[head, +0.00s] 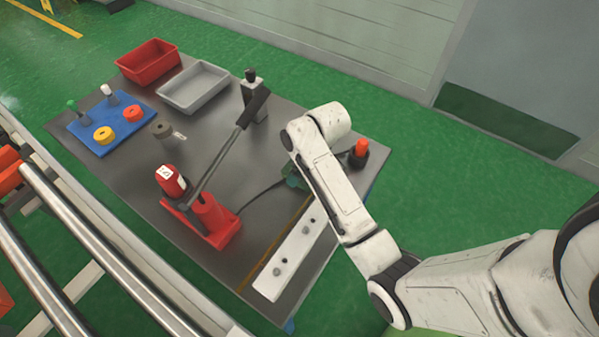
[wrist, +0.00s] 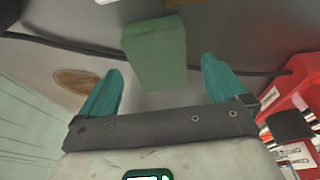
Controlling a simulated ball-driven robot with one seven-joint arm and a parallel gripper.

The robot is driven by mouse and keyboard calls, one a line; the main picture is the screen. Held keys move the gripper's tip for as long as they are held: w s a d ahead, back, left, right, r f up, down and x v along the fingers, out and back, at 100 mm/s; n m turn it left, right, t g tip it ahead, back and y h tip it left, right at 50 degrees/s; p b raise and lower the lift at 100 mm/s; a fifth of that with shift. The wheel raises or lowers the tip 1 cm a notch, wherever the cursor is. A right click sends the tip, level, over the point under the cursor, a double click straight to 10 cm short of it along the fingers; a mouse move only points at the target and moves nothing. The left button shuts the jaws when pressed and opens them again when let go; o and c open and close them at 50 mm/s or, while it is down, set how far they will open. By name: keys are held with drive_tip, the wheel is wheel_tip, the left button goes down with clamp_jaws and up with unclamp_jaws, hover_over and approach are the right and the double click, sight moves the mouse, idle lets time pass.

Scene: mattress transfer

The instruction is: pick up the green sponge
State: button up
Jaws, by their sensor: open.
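The green sponge (wrist: 155,52) is a pale green block that shows in the wrist view, at the top middle. It lies on the grey table top, beyond and between the two teal fingers of my gripper (wrist: 162,68). The fingers are spread apart with nothing held between them. I cannot tell how much gap is left between the fingertips and the sponge. In the head view my white arm hides most of the gripper. A small dark green patch shows beside the arm, and I cannot tell whether it is sponge or finger.
A dark cable (wrist: 60,42) runs behind the sponge. A red lever tool (head: 222,232), a white plate (head: 290,262) and an orange-topped object (head: 360,150) surround the arm's end. A blue board (head: 112,118), red bin (head: 148,62) and grey tray (head: 195,86) stand farther off.

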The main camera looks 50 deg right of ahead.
drive_tip(key=shift+x, duration=1.5)
drive_tip(key=c, duration=1.1)
drive_tip(key=shift+o, duration=0.2)
